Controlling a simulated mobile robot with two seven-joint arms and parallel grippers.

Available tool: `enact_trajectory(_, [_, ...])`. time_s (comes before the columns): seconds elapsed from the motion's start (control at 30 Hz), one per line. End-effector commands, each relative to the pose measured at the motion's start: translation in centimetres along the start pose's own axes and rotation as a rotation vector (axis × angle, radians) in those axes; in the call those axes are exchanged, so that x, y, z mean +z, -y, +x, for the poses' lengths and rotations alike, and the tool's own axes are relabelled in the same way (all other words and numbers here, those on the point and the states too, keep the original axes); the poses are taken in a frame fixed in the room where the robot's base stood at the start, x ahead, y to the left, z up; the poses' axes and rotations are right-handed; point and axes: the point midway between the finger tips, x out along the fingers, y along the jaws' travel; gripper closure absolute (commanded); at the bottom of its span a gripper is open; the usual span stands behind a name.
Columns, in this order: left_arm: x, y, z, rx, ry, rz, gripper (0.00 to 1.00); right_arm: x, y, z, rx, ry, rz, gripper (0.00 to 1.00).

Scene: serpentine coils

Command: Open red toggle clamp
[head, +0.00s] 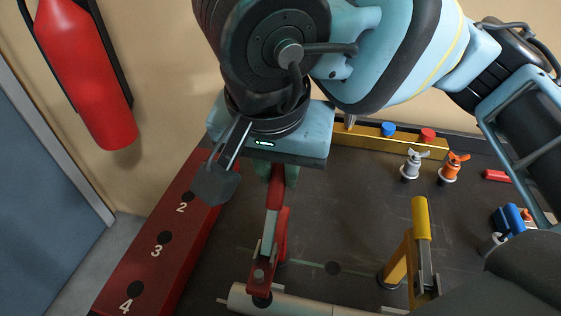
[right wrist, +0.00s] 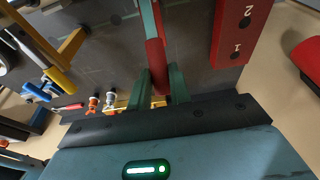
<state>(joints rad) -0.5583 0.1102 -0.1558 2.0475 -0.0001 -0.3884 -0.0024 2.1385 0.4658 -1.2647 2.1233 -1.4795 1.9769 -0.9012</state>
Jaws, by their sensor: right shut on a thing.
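The red toggle clamp (head: 283,233) stands on the dark board near the bottom middle of the head view, by a pale grey cylinder (head: 290,304). Its red-gripped handle points up from the grey lever into my right gripper (head: 277,172). In the right wrist view the red handle (right wrist: 154,55) lies between the two green fingers of my right gripper (right wrist: 161,88), which is shut on it. The handle's end is hidden by the fingers and gripper body. My left gripper is not in view.
A yellow toggle clamp (head: 421,220) stands to the right. Grey (head: 411,166) and orange (head: 451,167) valves and a blue part (head: 509,219) are farther right. A red numbered strip (head: 150,250) borders the board's left. A red extinguisher (head: 82,70) hangs on the wall.

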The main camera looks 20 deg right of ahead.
Motion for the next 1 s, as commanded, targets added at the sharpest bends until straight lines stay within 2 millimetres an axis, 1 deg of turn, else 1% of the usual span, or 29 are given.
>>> enact_trajectory(0.07, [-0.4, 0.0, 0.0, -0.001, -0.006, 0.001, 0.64, 0.2, 0.1, -0.3, -0.003, 0.003, -0.001, 1.0])
enact_trajectory(0.27, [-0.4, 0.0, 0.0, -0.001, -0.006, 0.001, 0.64, 0.3, 0.1, -0.3, -0.002, 0.003, -0.001, 1.0])
enact_trajectory(0.63, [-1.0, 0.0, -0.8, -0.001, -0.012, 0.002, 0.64, 1.4, 0.0, -1.7, -0.002, 0.004, -0.003, 1.0])
enact_trajectory(0.83, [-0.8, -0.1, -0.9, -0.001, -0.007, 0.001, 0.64, 1.5, 0.0, -1.7, -0.001, 0.005, -0.002, 1.0])
enact_trajectory(1.0, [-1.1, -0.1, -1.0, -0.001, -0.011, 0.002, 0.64, 1.9, 0.1, -2.0, -0.001, 0.004, -0.003, 1.0])
